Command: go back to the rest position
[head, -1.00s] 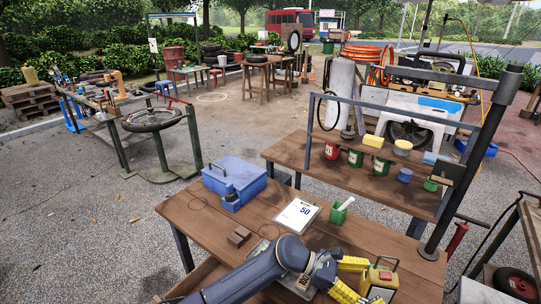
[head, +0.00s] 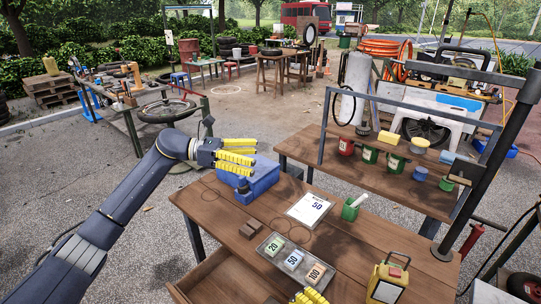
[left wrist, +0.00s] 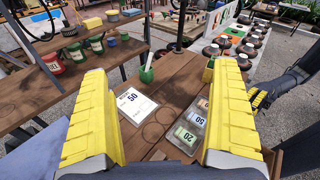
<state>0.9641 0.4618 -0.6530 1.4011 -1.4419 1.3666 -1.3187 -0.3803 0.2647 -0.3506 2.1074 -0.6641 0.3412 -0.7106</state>
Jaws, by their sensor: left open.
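My left gripper (head: 242,157) is raised in front of the blue toolbox (head: 262,182) in the head view. In the left wrist view its yellow fingers (left wrist: 160,75) stand wide apart with nothing between them. My right gripper (head: 310,297) shows only as yellow finger parts at the bottom edge of the head view. It also appears small at the right of the left wrist view (left wrist: 259,98); its opening is unclear.
The wooden bench (head: 225,222) holds a tray (head: 292,260) of numbered cards, a sheet marked 50 (head: 308,209), a green cup (head: 350,209), a brown block (head: 252,229) and a yellow box (head: 387,281). A shelf (head: 315,155) with several tins stands behind.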

